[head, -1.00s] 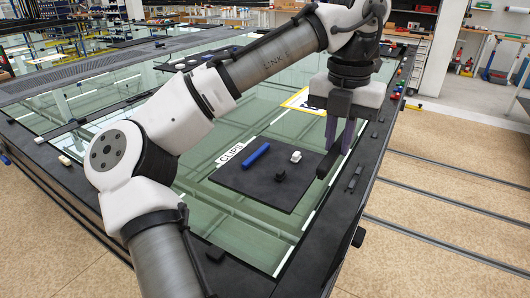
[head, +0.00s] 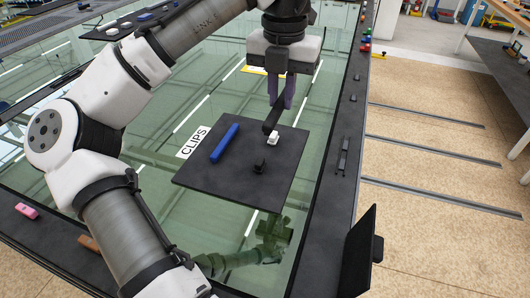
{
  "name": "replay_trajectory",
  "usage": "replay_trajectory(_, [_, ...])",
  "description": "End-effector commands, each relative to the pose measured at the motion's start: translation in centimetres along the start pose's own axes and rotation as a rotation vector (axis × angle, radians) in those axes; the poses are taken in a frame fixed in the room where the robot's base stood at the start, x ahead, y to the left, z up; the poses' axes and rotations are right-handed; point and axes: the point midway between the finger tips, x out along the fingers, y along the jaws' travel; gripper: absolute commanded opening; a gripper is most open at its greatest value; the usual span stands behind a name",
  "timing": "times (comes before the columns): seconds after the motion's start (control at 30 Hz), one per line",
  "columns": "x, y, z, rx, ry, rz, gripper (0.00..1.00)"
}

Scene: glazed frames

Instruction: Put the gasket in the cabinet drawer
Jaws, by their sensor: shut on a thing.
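My gripper (head: 282,92) points down in the upper middle of the head view. It is shut on a short black strip (head: 272,118), which appears to be the gasket. The strip hangs tilted below the fingers, in front of the far part of a black mat. Its lower end overlaps the white clip (head: 273,138) in the picture; I cannot tell whether they touch. No cabinet drawer can be made out for certain.
The black mat (head: 215,185), labelled "CLIPS" (head: 194,143), lies on the glass and holds a blue bar (head: 224,143) and a small black clip (head: 259,166). A dark upright panel (head: 358,252) stands at the near right. Open floor (head: 430,215) lies right.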

Motion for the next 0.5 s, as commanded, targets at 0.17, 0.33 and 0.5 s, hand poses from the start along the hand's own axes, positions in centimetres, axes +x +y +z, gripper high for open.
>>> replay_trajectory(0.17, [5.0,-0.1,-0.1,0.004,0.003,-0.006,0.00])
replay_trajectory(0.33, [9.1,0.0,-0.1,-0.001,0.002,-0.003,0.00])
replay_trajectory(0.5, [11.9,0.0,-0.1,-0.001,0.001,0.001,0.00])
